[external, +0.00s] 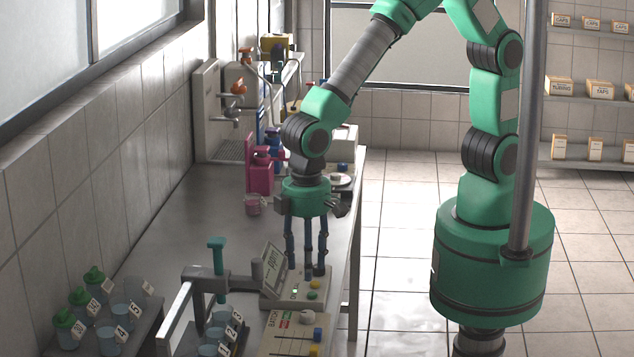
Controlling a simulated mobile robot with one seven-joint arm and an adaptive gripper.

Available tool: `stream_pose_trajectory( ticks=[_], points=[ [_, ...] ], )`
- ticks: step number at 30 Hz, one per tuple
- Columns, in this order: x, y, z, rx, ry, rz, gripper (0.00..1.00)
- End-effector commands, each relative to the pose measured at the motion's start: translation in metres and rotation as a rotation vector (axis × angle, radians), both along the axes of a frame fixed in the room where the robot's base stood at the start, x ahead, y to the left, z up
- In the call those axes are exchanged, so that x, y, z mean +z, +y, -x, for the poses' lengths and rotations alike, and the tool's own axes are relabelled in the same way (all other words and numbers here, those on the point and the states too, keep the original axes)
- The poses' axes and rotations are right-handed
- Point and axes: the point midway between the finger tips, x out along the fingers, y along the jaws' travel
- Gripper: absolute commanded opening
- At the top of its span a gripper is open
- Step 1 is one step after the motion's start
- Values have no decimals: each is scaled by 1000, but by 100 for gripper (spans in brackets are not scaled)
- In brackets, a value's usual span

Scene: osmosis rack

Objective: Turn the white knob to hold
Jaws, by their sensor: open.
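A small white knob (306,317) stands on the beige control box labelled BATCH (290,341) at the bottom centre. Small red and green marks lie to its left; I cannot read a hold label or tell the knob's setting. My gripper (307,268) points straight down, open, its fingers spread over the neighbouring beige box with a tilted ppm display (274,268). It is behind the white knob and apart from it. A dark blue upright part shows between the fingers; I cannot tell whether they touch it.
A blue knob (317,334) stands close to the white knob. Green and orange buttons (314,284) lie below my fingers. A grey stand with a teal handle (217,256) and labelled beakers (216,337) are left. A pink bottle (260,174) stands behind. Bare metal counter (180,225) lies left.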

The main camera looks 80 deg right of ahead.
Motion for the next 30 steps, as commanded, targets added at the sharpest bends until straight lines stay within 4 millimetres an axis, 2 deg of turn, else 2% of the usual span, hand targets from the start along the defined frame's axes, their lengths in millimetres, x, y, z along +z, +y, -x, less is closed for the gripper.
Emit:
stream_pose_trajectory(
  ticks=[21,30],
  points=[
    [-106,-1,1,0,2,1,45],
    [-124,0,0,0,1,0,45]
  ],
)
